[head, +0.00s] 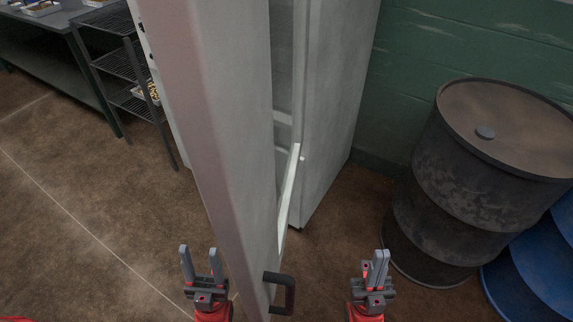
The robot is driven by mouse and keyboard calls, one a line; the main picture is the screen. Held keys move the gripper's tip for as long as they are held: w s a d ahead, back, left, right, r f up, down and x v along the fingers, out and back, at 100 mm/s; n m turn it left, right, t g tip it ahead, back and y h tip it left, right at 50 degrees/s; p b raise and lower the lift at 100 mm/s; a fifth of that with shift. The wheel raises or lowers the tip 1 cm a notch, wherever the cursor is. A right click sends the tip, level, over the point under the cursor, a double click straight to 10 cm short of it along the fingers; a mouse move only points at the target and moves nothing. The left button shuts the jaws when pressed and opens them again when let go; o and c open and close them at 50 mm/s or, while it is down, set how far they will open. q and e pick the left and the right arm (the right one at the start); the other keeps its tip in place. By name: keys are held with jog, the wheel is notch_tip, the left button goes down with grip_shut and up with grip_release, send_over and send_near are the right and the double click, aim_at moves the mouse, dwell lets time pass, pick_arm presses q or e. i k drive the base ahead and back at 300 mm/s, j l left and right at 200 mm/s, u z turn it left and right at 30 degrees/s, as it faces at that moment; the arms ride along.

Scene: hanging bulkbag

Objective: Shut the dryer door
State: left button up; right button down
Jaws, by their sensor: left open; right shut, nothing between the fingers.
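The dryer door (200,130) is a tall pale panel standing ajar in the middle of the head view. It has a dark handle (289,293) near its lower right edge. The dryer cabinet (338,100) is grey-white and stands behind the door, with a dark gap showing its inside. My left gripper (200,262) is open and empty, to the left of the door's edge. My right gripper (379,266) is shut and empty, to the right of the handle and apart from it. The door's lower edge is out of view.
A dark metal drum (505,140) stands at the right, with a blue drum (535,255) beside it. A wire shelf rack (118,65) and a table (45,50) are at the upper left. The brown floor (90,200) at left is clear.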

aim_at(239, 116)
jog(key=k+l+u, duration=0.25)
jog(key=k+l, duration=0.55)
jog(key=i+l, duration=0.05)
jog(key=l, duration=0.05)
